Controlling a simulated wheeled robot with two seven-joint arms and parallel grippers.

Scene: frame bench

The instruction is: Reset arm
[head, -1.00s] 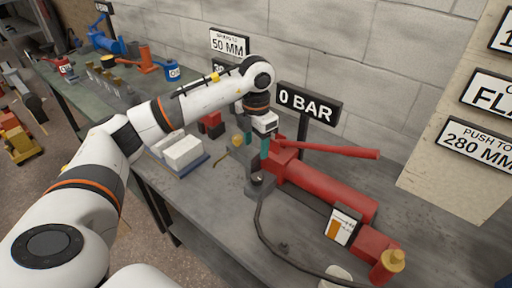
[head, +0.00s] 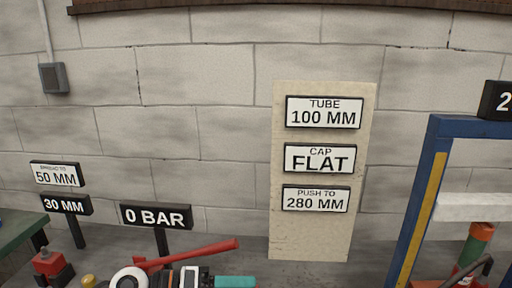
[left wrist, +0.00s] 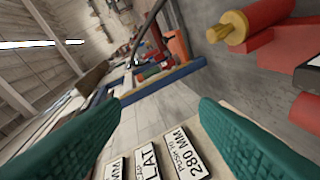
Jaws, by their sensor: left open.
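My left gripper (head: 235,281) shows at the bottom edge of the head view, with one teal finger visible and the rest cut off. In the left wrist view both teal fingers (left wrist: 165,105) are spread wide with nothing between them. The red pump lever (head: 205,251) lies just behind the gripper in the head view. In the wrist view the red pump body (left wrist: 277,14) with its brass end (left wrist: 228,27) is at the upper right, apart from the fingers. My right gripper is in neither view.
A pale board (head: 315,236) with TUBE, CAP and PUSH TO signs stands behind the bench. A 0 BAR sign (head: 156,216) is left of it. A blue frame (head: 424,195) stands at right; a red block (head: 53,268) sits at lower left.

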